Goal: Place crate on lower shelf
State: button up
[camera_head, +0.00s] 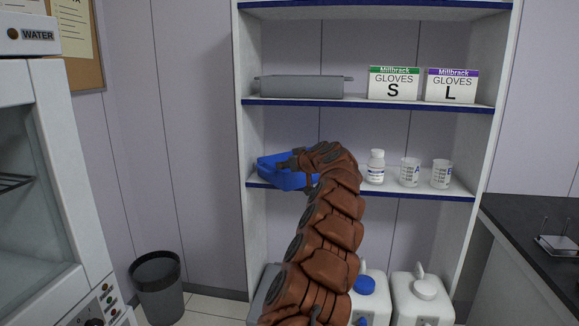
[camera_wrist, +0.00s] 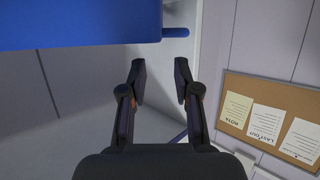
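The blue crate (camera_head: 284,178) is at the left end of the lower of the two stocked shelves (camera_head: 420,193), turned at an angle, its bottom overlapping the blue front edge. My arm hides its right part, and I cannot tell whether it rests fully on the board. In the wrist view, the crate (camera_wrist: 75,25) fills the upper left, with a handle (camera_wrist: 175,32) jutting right. My gripper (camera_wrist: 160,68) is open and empty, its two fingers apart, with the handle just beyond the fingertips. In the head view, my gripper (camera_head: 290,165) is over the crate.
A grey crate (camera_head: 300,87) and two glove boxes (camera_head: 393,84) (camera_head: 451,86) stand on the shelf above. A white bottle (camera_head: 376,166) and beakers (camera_head: 410,172) (camera_head: 441,174) stand right of my arm. White canisters (camera_head: 421,297) are below. A bin (camera_head: 158,288) is on the floor.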

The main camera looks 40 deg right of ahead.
jog(key=shift+v, duration=1.2)
jog(key=shift+r, duration=0.1)
jog(key=shift+a, duration=0.1)
